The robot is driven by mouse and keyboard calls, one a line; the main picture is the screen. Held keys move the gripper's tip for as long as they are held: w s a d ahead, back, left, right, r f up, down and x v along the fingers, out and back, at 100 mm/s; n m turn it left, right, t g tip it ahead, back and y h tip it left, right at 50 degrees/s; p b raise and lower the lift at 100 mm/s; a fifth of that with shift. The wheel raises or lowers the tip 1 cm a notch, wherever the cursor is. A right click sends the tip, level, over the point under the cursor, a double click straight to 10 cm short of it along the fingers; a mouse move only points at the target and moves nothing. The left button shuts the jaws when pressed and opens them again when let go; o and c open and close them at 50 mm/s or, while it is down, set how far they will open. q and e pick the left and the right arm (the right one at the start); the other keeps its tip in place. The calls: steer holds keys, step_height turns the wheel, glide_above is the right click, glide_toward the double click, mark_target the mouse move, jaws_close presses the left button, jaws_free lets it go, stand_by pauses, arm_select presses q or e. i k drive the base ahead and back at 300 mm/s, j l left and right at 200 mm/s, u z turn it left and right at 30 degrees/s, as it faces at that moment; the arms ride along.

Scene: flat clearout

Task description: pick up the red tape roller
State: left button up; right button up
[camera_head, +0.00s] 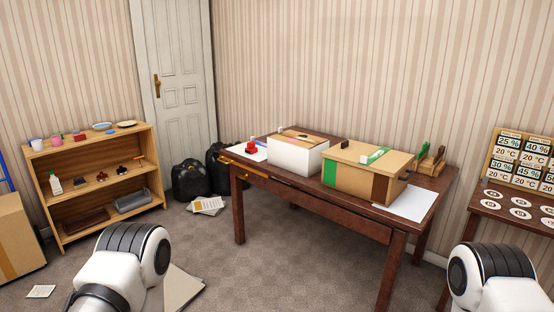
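A small red object (251,148), which looks like the red tape roller, sits at the left end of the dark wooden table (258,174), on or beside a white sheet. It is too small to make out in detail. It is just left of the white box (297,157). Rounded white and black parts of my two arms show at the bottom left and bottom right. Neither gripper is in view, and both visible arm parts are well apart from the red object.
A cardboard box with green tape (345,172) stands on the table's right half, near a wooden rack (431,162). A shelf (100,169) with small items stands left. Black bags (190,180) and papers (207,205) lie on the carpet. A card-covered side table is right.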

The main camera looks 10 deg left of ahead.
mark_target(251, 149)
steer(key=i+u, duration=0.2)
steer(key=i, duration=0.25)
steer(key=i+u, duration=0.15)
steer(key=i, duration=0.3)
steer(key=i+l+u, duration=0.2)
steer(key=i, duration=0.2)
steer(key=i+l+u, duration=0.15)
steer(key=i, duration=0.3)
steer(key=i+l+u, duration=0.2)
steer(key=i, duration=0.2)
